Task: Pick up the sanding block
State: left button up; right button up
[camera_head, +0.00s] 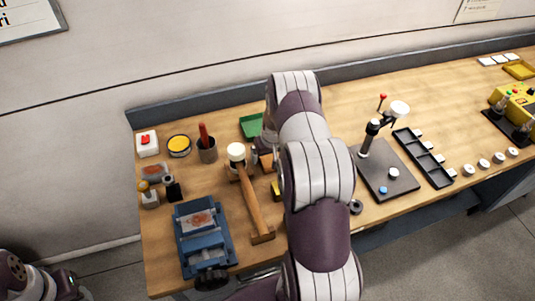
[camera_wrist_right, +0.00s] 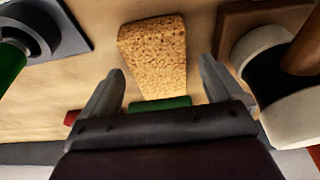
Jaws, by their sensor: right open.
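The sanding block, a speckled tan cork-like block (camera_wrist_right: 153,50), lies on the wooden bench in the right wrist view. My right gripper (camera_wrist_right: 162,70) is open, with one finger toward each side of the block's nearer end. I see no contact, and the gap to the block is hard to judge. In the head view a small orange-brown part (camera_head: 266,161) beside my right gripper may be the block. My right arm hides most of that spot. Part of my left arm shows at the lower left, but its gripper is not visible.
A mallet (camera_head: 252,200) lies close left of my right gripper; its pale head (camera_wrist_right: 285,80) is near the right finger in the wrist view. A blue vise (camera_head: 190,215), a cup (camera_head: 207,155) and a green tray (camera_head: 250,126) are nearby. A dark stand (camera_head: 385,172) is right.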

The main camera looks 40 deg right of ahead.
aim_at(268, 156)
jog(key=shift+w+d+f, duration=0.1)
jog(key=shift+f, duration=0.6)
jog(key=shift+w, duration=0.1)
jog(key=c, duration=1)
jog(key=shift+c, duration=0.2)
jog(key=shift+r, duration=0.4)
notch_tip(268, 156, up, 9)
jog(key=b, duration=0.2)
jog(key=shift+f+b, duration=0.1)
jog(key=shift+b, duration=0.3)
jog(key=shift+r, duration=0.25)
